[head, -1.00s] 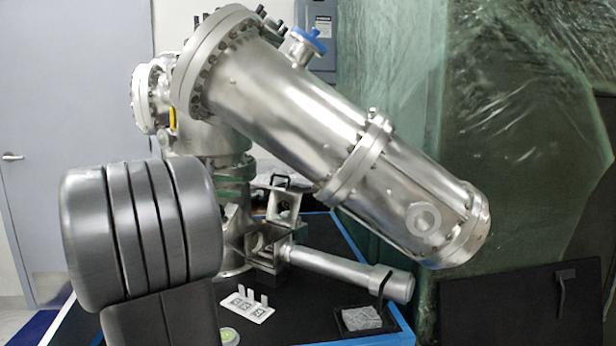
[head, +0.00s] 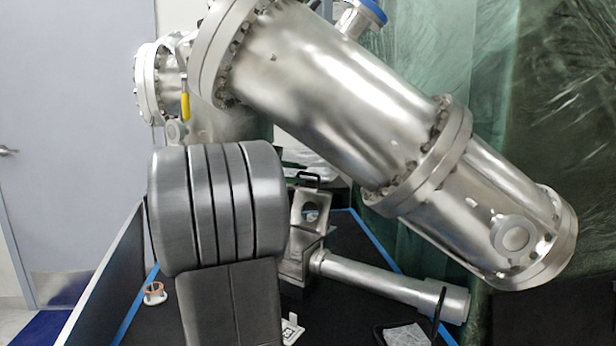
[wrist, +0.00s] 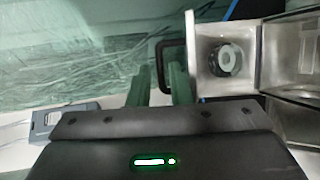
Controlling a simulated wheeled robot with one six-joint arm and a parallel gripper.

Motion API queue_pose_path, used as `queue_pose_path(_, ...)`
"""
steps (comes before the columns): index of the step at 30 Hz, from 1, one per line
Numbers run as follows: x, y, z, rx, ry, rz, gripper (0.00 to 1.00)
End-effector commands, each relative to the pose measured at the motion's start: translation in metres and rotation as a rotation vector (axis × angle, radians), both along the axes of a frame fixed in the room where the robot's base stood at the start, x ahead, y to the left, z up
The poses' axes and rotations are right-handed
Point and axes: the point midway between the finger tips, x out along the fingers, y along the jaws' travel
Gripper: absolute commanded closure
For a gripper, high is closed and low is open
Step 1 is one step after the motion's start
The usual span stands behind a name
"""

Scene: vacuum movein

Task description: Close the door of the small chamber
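The small chamber (head: 296,264) is a metal box on the black bench, below the large steel vessel. Its door (head: 311,209) is a square metal plate with a round port, standing open; a black handle (head: 304,177) is on it. In the wrist view the door (wrist: 226,58) is right of centre, beside the chamber's bare inner walls (wrist: 288,60). My gripper (wrist: 158,70) is open, with two green fingers. The black handle (wrist: 161,52) lies between the fingertips and around the right one; I cannot tell whether they touch. In the head view my arm hides the gripper.
The large steel vessel (head: 330,90) slants over the bench. A metal tube (head: 385,280) sticks out right from the chamber. A black tray (head: 405,335) is at the front right. A small orange-rimmed ring (head: 154,293) lies left of my arm.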

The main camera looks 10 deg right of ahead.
Motion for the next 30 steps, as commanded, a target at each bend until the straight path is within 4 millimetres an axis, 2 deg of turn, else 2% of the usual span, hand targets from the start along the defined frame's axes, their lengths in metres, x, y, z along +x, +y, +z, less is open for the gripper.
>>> queue_pose_path(3, 0.007, -0.017, -0.006, 0.0, 0.001, -0.003, 0.82)
queue_pose_path(9, 0.015, -0.031, -0.009, 0.0, 0.0, -0.002, 0.82)
queue_pose_path(17, 0.016, -0.032, -0.009, 0.0, 0.0, 0.0, 0.82)
queue_pose_path(20, 0.016, -0.032, -0.009, 0.0, 0.0, 0.0, 0.98)
queue_pose_path(21, 0.016, -0.032, -0.009, 0.0, 0.0, 0.0, 1.0)
queue_pose_path(30, 0.016, -0.032, -0.01, 0.001, 0.0, 0.0, 1.0)
